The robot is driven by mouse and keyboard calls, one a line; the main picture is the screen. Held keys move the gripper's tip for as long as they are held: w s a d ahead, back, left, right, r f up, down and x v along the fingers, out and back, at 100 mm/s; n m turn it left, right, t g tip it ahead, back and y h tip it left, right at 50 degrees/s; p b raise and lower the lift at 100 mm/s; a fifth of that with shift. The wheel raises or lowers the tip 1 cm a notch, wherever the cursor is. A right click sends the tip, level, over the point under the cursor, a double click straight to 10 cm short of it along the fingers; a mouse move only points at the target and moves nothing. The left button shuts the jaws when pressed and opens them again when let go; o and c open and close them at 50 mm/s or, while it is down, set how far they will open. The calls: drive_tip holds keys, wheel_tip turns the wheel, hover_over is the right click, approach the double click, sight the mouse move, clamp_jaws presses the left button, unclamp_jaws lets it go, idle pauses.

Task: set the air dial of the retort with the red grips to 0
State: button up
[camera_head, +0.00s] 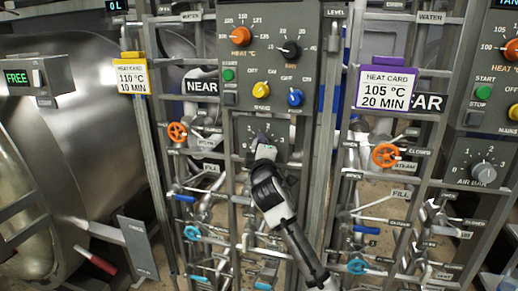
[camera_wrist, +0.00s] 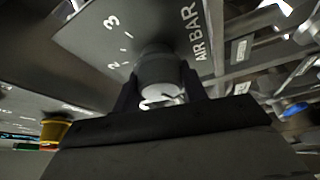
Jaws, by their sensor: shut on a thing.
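My gripper (camera_head: 262,148) is at the small grey air dial plate (camera_head: 278,132) below the panel with the yellow and blue knobs. In the wrist view, the two dark fingers of my gripper (camera_wrist: 160,88) are shut on the sides of the round grey air dial knob (camera_wrist: 160,68). The plate shows the marks 2 and 3 and the words AIR BAR. The 0 mark and the knob's pointer cannot be made out. A red grip (camera_head: 97,262) shows on a bar by the steel retort (camera_head: 85,120) at left.
Another air dial (camera_head: 483,173) is at right, beside the FAR sign (camera_head: 425,102). The NEAR sign (camera_head: 202,87) is left of my gripper. Orange valve wheels (camera_head: 177,132) (camera_head: 386,156), blue-handled pipes and frame bars crowd both sides. A yellow heat card (camera_head: 131,78) and a purple-framed one (camera_head: 386,88) hang above.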

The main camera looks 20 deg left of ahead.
drive_tip(key=o, duration=1)
drive_tip(key=shift+s, duration=0.1)
drive_tip(key=b+v, duration=0.4)
drive_tip(key=v, duration=0.9)
drive_tip(key=shift+s+d, duration=0.1)
drive_tip(key=shift+s, duration=0.2)
